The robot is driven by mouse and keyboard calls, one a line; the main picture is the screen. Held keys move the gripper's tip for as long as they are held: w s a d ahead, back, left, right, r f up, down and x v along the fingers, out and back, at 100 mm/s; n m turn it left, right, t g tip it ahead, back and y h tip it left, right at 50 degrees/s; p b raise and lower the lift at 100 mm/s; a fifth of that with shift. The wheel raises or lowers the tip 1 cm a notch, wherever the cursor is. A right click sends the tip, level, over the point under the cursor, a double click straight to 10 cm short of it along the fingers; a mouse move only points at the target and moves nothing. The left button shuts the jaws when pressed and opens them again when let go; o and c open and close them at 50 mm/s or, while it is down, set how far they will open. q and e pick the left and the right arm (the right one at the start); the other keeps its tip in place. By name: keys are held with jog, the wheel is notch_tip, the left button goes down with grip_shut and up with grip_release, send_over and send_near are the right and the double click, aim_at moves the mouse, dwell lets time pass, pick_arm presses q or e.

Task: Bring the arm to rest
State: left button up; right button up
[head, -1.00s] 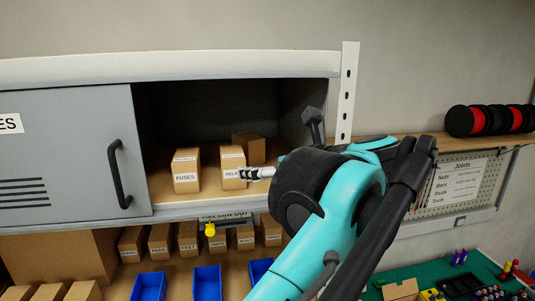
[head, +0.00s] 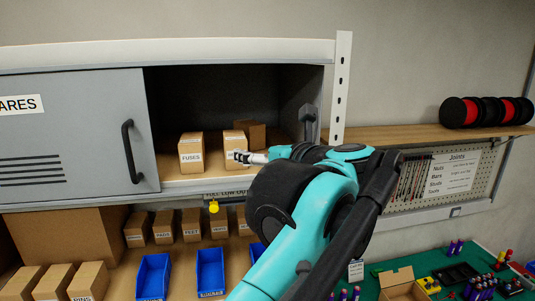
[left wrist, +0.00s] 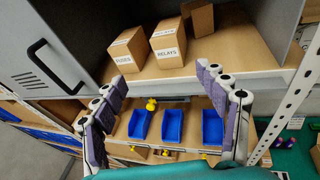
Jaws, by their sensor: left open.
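My left gripper (head: 234,156) is open and empty at the front of an open grey cabinet (head: 235,87). In the left wrist view its spread fingers (left wrist: 160,78) frame the shelf's front edge, with nothing between them. A carton labelled FUSES (head: 190,154) and one labelled RELAYS (left wrist: 168,45) stand upright on the cabinet floor, beyond the fingertips. In the head view the gripper covers part of the RELAYS carton (head: 234,138). My right gripper is not in view.
The cabinet's sliding door (head: 75,135) covers its left side. Below are small cartons (head: 164,228), blue bins (head: 210,272) and a yellow tag (head: 213,207). A white upright post (head: 340,90) stands close to my left arm. A wooden shelf (head: 410,136) holds black and red spools (head: 490,112).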

pick_arm(q)
notch_tip(320, 180, down, 35)
jog(key=s+m+t+h+b, duration=0.3)
jog(key=m+h+b, duration=1)
jog(key=m+b, duration=1.35)
jog(key=s+a+f+m+g+y+b, duration=0.2)
jog(key=s+a+f+m+g+b, duration=0.1)
jog(key=f, duration=1.2)
jog(key=s+a+f+m+g+y+b, duration=0.1)
jog(key=s+a+f+m+g+b, duration=0.2)
jog(key=f, duration=1.2)
jog(key=s+a+f+m+g+y+b, duration=0.2)
jog(key=s+a+f+m+g+b, duration=0.1)
jog(key=s+a+f+m, duration=0.5)
jog(key=s+a+f, duration=0.3)
jog(key=f, duration=0.4)
jog(key=shift+s+f+g+y, duration=0.25)
jog(key=shift+f+g+y, duration=0.05)
jog(key=shift+g, duration=0.1)
jog(key=shift+d, duration=0.1)
